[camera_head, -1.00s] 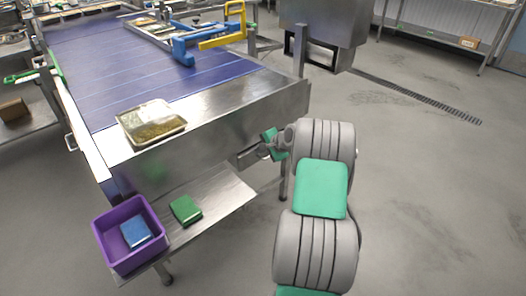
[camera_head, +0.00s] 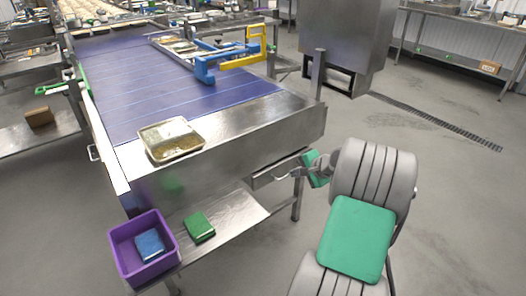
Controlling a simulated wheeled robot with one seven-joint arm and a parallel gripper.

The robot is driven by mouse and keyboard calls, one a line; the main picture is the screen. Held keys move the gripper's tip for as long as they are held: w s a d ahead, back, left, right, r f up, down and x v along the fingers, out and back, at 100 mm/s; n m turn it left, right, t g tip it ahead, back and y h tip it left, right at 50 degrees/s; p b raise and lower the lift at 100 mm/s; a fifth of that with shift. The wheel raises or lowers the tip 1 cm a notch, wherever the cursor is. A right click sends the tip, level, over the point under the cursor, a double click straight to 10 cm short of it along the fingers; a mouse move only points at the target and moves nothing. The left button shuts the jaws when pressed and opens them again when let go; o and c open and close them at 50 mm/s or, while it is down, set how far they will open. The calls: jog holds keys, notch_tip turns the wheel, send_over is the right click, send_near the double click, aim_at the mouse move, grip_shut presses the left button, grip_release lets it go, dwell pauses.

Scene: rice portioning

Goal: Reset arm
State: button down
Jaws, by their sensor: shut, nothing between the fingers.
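My arm comes in at the lower right, with grey ribbed and green sections. My gripper (camera_head: 284,174) is small in the view, at the far end of the arm beside the right end of the conveyor table (camera_head: 235,140). It is shut, and no object shows in it. Part of the wrist is hidden behind the large grey arm joint. Whether the gripper touches the table's metal edge I cannot tell.
A tray (camera_head: 171,141) lies on the table's metal end. A purple bin (camera_head: 144,250) with a blue pad (camera_head: 150,245) and a green pad (camera_head: 199,227) stand on the lower shelf (camera_head: 232,212). Blue and yellow frames (camera_head: 228,60) stand farther back. Floor to the right is clear.

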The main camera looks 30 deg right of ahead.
jog(key=s+a+r+n+g+p, duration=0.2)
jog(key=a+r+n+p, duration=0.4)
jog(key=a, duration=0.5)
jog(key=s+a+r+n+g+p, duration=0.1)
jog(key=a+r+n+g, duration=0.15)
jog(key=a+r, duration=0.7)
jog(key=s+a+r+n+g+p, duration=0.1)
jog(key=s+a+n+p, duration=0.1)
jog(key=s+a+n, duration=0.2)
jog(key=s+a+r+n+h+p, duration=0.1)
jog(key=s+a+n, duration=0.3)
jog(key=s+a, duration=0.5)
jog(key=shift+s+r+g+p, duration=0.35)
jog(key=shift+s+r+p, duration=0.2)
jog(key=shift+s+p, duration=0.45)
jog(key=shift+s+n, duration=0.2)
jog(key=shift+n, duration=0.05)
